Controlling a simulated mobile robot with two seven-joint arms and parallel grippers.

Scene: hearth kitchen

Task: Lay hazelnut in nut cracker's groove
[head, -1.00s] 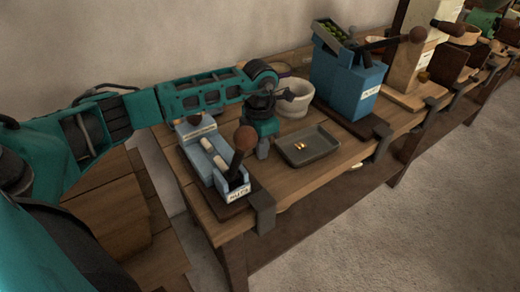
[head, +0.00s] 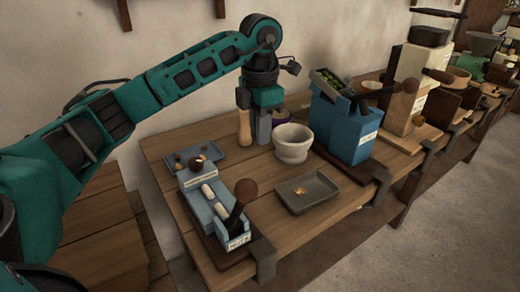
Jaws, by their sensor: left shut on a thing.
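The nut cracker (head: 212,213) is a pale blue block with a white label and a lever ending in a brown knob (head: 245,190). Two pale cylinders lie along its top, and its groove does not show clearly. My left gripper (head: 263,140) points down beyond the nut cracker, left of the mortar. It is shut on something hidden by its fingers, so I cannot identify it. Behind the nut cracker, a blue tray (head: 217,152) holds small brown pieces; I cannot tell whether one is the hazelnut. My right gripper is not in view.
A white mortar (head: 292,146) stands just right of my left gripper. A pale wooden handle-like thing (head: 244,128) stands close on its left. A grey tray (head: 320,198) with golden bits lies right of the nut cracker. A blue machine (head: 345,126) stands farther right.

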